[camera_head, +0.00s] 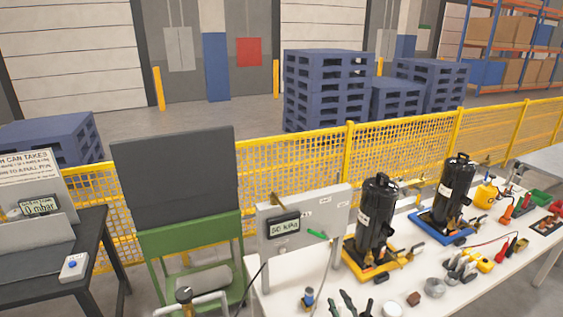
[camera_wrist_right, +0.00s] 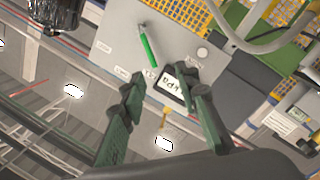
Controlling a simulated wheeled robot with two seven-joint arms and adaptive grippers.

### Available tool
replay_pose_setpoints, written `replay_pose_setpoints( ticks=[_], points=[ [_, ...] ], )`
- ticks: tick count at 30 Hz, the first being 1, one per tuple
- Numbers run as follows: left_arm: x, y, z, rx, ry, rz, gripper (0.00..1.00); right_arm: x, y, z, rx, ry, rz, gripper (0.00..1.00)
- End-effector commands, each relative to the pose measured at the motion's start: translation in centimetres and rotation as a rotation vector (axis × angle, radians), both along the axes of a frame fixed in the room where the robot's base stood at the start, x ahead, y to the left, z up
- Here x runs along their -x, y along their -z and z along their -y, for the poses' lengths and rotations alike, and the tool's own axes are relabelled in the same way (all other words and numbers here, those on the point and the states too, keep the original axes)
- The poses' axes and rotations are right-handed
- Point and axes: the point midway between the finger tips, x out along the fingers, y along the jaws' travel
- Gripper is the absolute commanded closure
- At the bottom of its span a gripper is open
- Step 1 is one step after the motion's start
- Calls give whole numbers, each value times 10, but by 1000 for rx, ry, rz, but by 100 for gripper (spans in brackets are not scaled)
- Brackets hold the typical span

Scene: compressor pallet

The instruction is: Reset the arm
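My right gripper (camera_head: 348,302) shows only as dark green and black finger parts at the bottom edge of the head view, low in front of the white table. In the right wrist view, its two fingers (camera_wrist_right: 165,88) are spread apart with nothing between them. Beyond the fingers, that tilted view shows a grey panel (camera_wrist_right: 122,38) with a green lever (camera_wrist_right: 148,48) and a gauge display. The same panel (camera_head: 335,208) stands upright at the table's left end in the head view, its gauge (camera_head: 284,225) reading kPa. My left gripper is in neither view.
The white table (camera_head: 516,262) holds two black compressors (camera_head: 376,220) (camera_head: 456,190) on yellow and blue bases, plus tools and small parts. A green cart (camera_head: 190,245) with a dark board stands left, beside a dark table (camera_head: 92,245). A yellow fence (camera_head: 285,158) runs behind.

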Motion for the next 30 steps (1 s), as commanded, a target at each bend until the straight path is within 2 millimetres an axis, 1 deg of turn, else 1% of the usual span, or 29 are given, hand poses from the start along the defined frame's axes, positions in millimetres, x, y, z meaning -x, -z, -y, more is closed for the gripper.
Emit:
replay_pose_setpoints(
  ticks=[1,4,8,11,14,15,17,18,19,21,24,30],
  points=[
    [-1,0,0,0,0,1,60,6,8,8,-11,14,-31,71],
    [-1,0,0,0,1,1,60,19,27,22,-39,46,-107,71],
    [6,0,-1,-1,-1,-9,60,43,56,44,-89,96,-229,71],
    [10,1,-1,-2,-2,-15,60,69,83,63,-134,146,-343,71],
    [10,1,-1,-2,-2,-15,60,109,115,86,-193,217,-490,71],
    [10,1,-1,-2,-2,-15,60,131,128,97,-220,252,-558,71],
    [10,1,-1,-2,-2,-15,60,166,147,111,-264,310,-664,71],
    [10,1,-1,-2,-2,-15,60,190,158,119,-292,348,-733,71],
    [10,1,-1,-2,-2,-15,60,206,164,125,-309,373,-777,71],
    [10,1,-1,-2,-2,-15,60,239,176,134,-342,427,-864,71],
    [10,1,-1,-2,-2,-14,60,278,186,143,-377,488,-962,71],
    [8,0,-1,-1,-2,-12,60,339,196,155,-423,586,-1104,71]
  ],
)
